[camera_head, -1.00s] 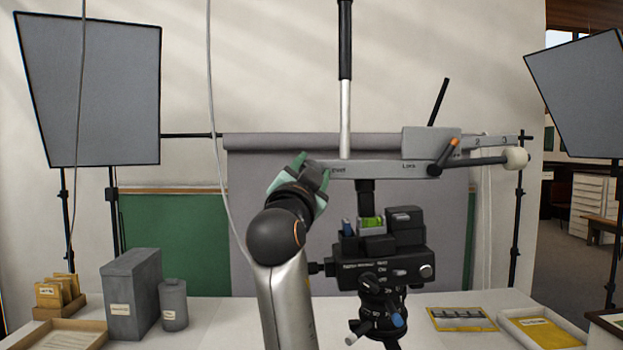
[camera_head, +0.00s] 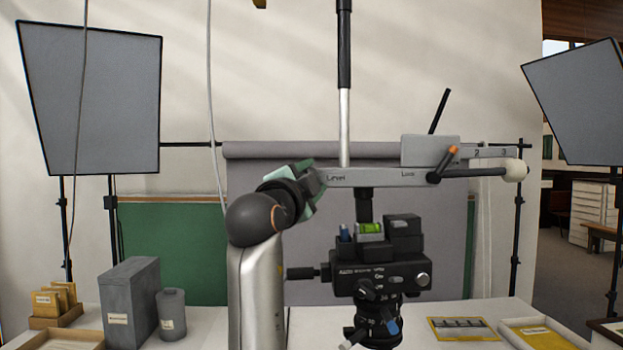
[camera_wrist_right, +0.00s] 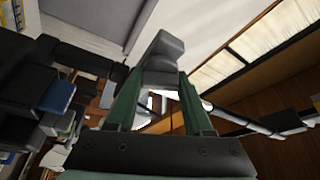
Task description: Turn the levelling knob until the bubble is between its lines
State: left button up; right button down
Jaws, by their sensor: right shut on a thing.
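My right gripper (camera_head: 314,180) is at the left end of the grey bar (camera_head: 375,174), beside the word "Level". In the right wrist view its green fingers (camera_wrist_right: 158,100) are shut on the grey levelling knob (camera_wrist_right: 164,62). The knob is mostly hidden by the gripper in the head view. The yellow-green bubble vial (camera_head: 370,230) sits on top of the black camera (camera_head: 380,274), below the bar. The bubble and its lines are too small to read. My left gripper is not in view.
An orange-tipped lever (camera_head: 446,162) and a white-ended handle (camera_head: 515,170) stick out at the bar's right. A grey box (camera_head: 130,300) and a grey bottle (camera_head: 172,315) stand at the table's left. A framed picture strip (camera_head: 463,329) lies at right.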

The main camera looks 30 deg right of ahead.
jog(key=shift+f, duration=0.1)
jog(key=shift+c, duration=1.5)
grip_release()
jog(key=b+v, duration=0.4)
jog(key=v, duration=0.8)
jog(key=shift+s+a, duration=0.15)
jog(key=shift+a, duration=0.05)
